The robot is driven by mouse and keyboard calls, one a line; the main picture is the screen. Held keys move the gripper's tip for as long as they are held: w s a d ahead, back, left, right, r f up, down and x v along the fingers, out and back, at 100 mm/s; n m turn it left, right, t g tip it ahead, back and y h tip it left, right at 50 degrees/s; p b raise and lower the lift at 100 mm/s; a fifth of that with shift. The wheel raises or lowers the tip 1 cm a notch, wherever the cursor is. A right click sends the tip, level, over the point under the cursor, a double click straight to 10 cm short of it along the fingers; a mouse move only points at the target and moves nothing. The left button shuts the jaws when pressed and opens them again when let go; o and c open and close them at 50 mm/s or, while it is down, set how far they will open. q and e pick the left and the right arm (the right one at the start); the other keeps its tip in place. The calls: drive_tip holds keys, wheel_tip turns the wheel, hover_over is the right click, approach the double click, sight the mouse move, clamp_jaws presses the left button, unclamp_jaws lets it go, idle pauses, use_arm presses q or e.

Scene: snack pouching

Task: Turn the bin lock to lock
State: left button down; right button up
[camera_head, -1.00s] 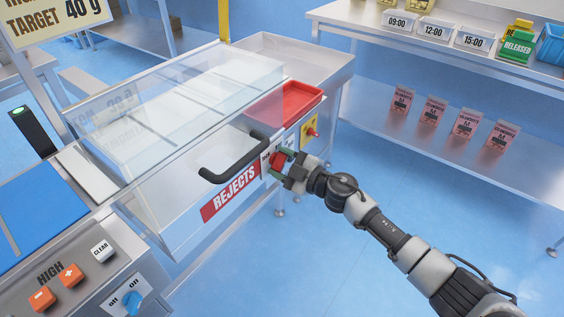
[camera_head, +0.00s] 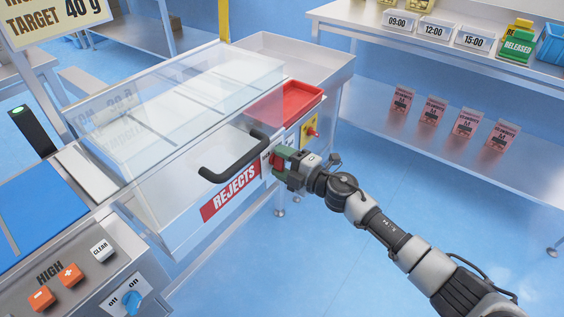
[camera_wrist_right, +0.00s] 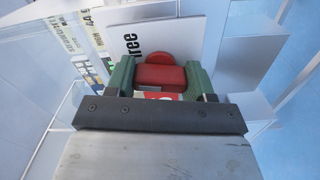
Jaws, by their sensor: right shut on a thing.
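The bin lock is a red knob (camera_head: 278,160) on a pale plate at the right end of the reject bin's front, beside the red REJECTS label (camera_head: 232,194). My right gripper (camera_head: 279,162) is at the knob, its green fingers on either side of it. In the right wrist view the red knob (camera_wrist_right: 160,76) sits between the two green fingers (camera_wrist_right: 160,80), which are shut on it. Part of a word ending in "ree" shows on the plate (camera_wrist_right: 130,42) behind the knob. The rest of the lock's markings are mostly hidden by the gripper. My left gripper is not in view.
A black handle (camera_head: 232,158) curves out from the clear cover left of the lock. A yellow plate with a red switch (camera_head: 311,130) is close on the right. A red tray (camera_head: 287,101) lies above. The floor in front is clear.

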drive_tip(key=n, duration=0.3)
drive_tip(key=shift+f+n+b, duration=0.1)
drive_tip(key=shift+n+b, duration=0.25)
drive_tip(key=shift+n, duration=0.05)
drive_tip(key=n+b, duration=0.1)
drive_tip(key=n, duration=0.3)
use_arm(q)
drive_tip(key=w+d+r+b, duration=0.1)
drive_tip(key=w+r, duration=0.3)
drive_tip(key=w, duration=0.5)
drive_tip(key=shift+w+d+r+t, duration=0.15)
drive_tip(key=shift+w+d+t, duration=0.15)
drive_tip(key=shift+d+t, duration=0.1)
use_arm(e)
drive_tip(key=shift+n, duration=1.9)
drive_tip(key=o, duration=0.9)
drive_tip(key=shift+o, duration=0.2)
